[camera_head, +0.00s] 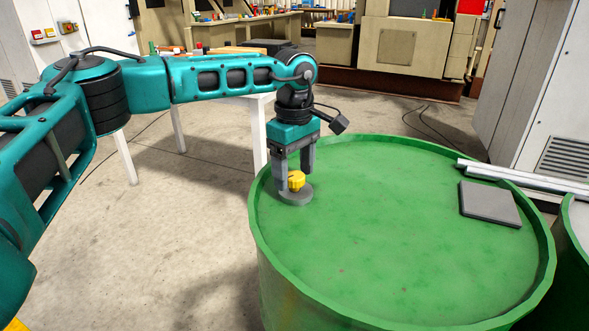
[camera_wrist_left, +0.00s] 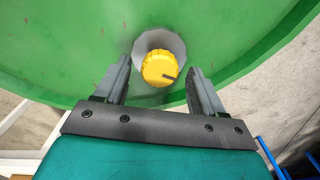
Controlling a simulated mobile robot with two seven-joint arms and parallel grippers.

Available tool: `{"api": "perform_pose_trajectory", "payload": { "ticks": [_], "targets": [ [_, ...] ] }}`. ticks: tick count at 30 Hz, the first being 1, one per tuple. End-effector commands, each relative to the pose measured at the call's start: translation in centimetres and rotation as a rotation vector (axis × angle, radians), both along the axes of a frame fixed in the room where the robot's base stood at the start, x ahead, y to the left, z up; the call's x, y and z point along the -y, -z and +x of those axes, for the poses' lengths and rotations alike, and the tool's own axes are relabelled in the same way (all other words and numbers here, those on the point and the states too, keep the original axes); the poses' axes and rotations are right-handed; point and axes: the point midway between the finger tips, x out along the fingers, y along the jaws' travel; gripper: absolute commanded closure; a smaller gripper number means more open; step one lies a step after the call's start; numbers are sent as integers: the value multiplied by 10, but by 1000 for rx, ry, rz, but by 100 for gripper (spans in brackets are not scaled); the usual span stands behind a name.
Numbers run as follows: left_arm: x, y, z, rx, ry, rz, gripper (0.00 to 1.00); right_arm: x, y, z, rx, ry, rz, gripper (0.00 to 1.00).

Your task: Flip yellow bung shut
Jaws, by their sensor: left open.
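The yellow bung (camera_head: 296,180) sits on a round grey base (camera_head: 297,196) near the left rim of the green drum's top (camera_head: 380,240). It is a ribbed cap, and in the left wrist view the bung (camera_wrist_left: 161,69) has a dark mark on its face. My left gripper (camera_head: 294,184) points down over it, open, with one finger on either side. My right gripper is not in view.
A flat grey square plate (camera_head: 489,204) lies on the drum's right side. Another green drum (camera_head: 575,235) stands at the right edge. A white-legged table (camera_head: 258,130) stands behind my left arm. Most of the drum top is clear.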

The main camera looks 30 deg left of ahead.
Motion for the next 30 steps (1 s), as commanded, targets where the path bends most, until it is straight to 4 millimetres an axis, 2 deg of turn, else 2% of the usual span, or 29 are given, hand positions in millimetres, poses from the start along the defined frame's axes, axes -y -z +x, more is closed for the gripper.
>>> {"api": "perform_pose_trajectory", "payload": {
  "ticks": [6,23,30],
  "targets": [
    [0,0,0,0,0,0,32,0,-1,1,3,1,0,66],
    [0,0,0,0,0,-1,85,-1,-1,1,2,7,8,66],
    [0,-1,0,-1,-17,-1,87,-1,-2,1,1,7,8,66]
  ]
}}
